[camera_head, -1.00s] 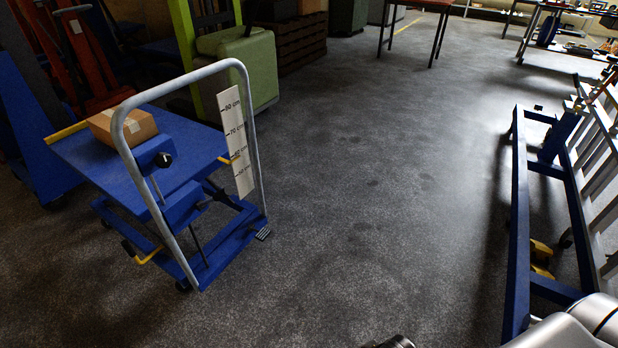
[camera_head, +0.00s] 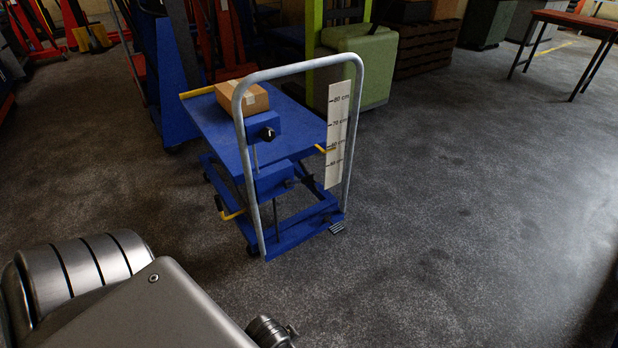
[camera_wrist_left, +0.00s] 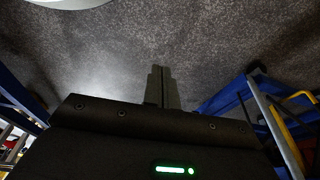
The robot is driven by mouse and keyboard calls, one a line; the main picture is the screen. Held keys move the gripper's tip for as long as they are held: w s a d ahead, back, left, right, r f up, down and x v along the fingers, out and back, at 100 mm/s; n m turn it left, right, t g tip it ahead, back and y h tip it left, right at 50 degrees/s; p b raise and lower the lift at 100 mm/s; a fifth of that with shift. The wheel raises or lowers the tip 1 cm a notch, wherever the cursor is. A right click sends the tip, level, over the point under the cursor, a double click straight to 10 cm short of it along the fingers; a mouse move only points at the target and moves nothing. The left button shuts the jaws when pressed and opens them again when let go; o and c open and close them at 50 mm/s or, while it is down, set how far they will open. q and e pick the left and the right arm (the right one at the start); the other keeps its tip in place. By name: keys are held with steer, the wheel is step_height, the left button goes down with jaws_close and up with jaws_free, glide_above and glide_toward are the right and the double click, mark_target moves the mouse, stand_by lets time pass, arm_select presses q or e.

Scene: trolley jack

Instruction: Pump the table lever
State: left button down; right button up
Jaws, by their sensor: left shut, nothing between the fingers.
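The blue lift table (camera_head: 290,110) stands left of centre in the head view, with a cardboard box (camera_head: 243,97) on its top. A grey tubular handle (camera_head: 300,71) rises at its near end. A black knob (camera_head: 267,133) sits on a blue housing inside the handle. A yellow bar (camera_head: 232,215) with a dark end and a grey foot pedal (camera_head: 337,228) are low on the base; I cannot tell which part is the lever. My left gripper (camera_wrist_left: 161,72) is shut and empty over the floor in the left wrist view. My right gripper is out of view.
A white height scale (camera_head: 338,133) stands by the handle. A green cabinet (camera_head: 365,65) is behind the table, and a red-topped table (camera_head: 580,22) is at the far right. Floor to the right is clear. Blue framework (camera_wrist_left: 228,97) is at the wrist view's right.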

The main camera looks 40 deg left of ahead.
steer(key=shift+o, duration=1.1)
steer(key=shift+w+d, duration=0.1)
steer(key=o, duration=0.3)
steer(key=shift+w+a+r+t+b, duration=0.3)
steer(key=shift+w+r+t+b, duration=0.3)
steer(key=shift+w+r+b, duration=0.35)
arm_select(q)
steer(key=w+a+r+n+t+y+b, duration=0.1)
steer(key=w+a+r+n+t, duration=0.35)
steer(key=w+a, duration=0.35)
steer(key=w+a+r+n+t+y+b, duration=0.1)
steer(key=w+a+r+n+t, duration=0.25)
steer(key=w+a+t, duration=0.5)
steer(key=w+a+r+n+t+b, duration=0.1)
steer(key=w+a+r+n+t, duration=0.1)
steer(key=r, duration=0.6)
steer(key=w+a+r+n+t+b, duration=0.1)
steer(key=w+a+r+n+t, duration=0.1)
steer(key=r, duration=0.7)
steer(key=w+a+t, duration=0.1)
steer(key=a+t, duration=0.1)
steer(key=a, duration=0.1)
steer(key=shift+w, duration=0.35)
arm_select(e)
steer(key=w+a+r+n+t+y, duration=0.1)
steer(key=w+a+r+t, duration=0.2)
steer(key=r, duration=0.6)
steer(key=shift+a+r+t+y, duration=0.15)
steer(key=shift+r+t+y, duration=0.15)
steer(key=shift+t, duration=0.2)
